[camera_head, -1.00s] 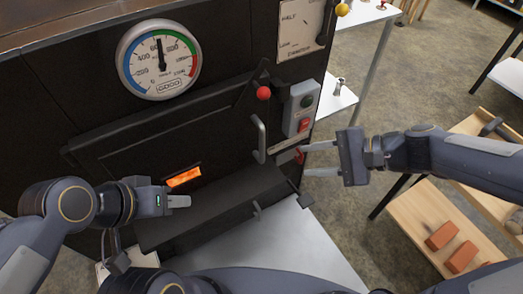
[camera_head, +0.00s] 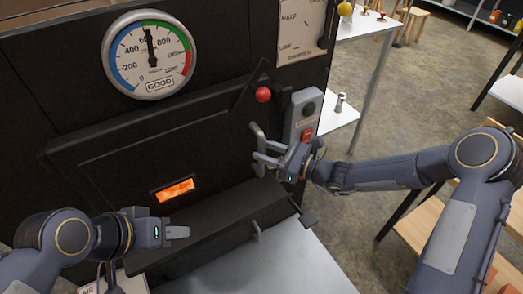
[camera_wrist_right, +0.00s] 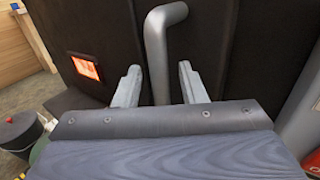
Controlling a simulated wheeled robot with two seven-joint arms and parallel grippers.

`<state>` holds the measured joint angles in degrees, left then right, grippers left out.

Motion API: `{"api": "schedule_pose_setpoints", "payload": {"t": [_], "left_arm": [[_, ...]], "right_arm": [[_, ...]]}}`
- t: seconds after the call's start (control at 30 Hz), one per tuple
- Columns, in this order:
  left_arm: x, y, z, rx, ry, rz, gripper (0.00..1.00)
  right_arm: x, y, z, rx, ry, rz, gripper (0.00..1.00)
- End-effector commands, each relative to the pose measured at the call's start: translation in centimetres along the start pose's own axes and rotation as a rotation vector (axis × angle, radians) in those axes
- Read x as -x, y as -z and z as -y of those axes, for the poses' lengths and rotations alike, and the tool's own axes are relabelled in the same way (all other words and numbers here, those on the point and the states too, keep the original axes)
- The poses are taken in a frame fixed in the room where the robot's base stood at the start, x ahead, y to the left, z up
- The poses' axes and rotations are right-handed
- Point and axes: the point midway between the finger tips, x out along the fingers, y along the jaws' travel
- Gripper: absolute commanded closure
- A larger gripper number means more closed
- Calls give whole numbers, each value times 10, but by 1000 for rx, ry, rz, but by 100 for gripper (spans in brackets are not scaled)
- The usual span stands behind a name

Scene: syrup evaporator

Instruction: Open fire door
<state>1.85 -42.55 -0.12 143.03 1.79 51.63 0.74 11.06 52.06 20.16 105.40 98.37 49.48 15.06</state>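The fire door (camera_head: 120,155) is a black panel with a small glowing orange window (camera_head: 173,189); it looks shut. Its grey bar handle (camera_head: 256,131) is at the door's right side. My right gripper (camera_head: 258,153) is at the handle with its fingers apart. In the right wrist view the handle (camera_wrist_right: 157,50) stands between the two open fingers (camera_wrist_right: 160,88), with a gap visible on each side. The handle's lower end is hidden behind the gripper body. My left gripper (camera_head: 180,232) is in front of the lower left of the door, and its finger gap cannot be made out.
A red ball knob (camera_head: 263,95) on a lever is above the handle. A grey switch box (camera_head: 304,112) is just right of the handle. A round gauge (camera_head: 149,55) is above the door. A black ledge (camera_head: 215,220) juts out below it.

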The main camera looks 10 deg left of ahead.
Motion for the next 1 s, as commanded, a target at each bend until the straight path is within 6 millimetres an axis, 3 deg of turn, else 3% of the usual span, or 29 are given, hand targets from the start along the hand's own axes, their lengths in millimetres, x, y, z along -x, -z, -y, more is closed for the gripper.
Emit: {"api": "schedule_pose_setpoints", "payload": {"t": [0.13,0.43,0.73,1.0], "left_arm": [[-2,-1,1,0,0,0,64],[-2,-1,1,0,0,0,64],[-2,-1,1,0,0,0,64],[-2,-1,1,0,0,0,64]], "right_arm": [[-14,0,0,1,-1,0,62],[-18,0,0,1,0,-1,62],[-17,0,0,2,0,-1,99],[-17,0,-1,2,-1,-1,100]]}}
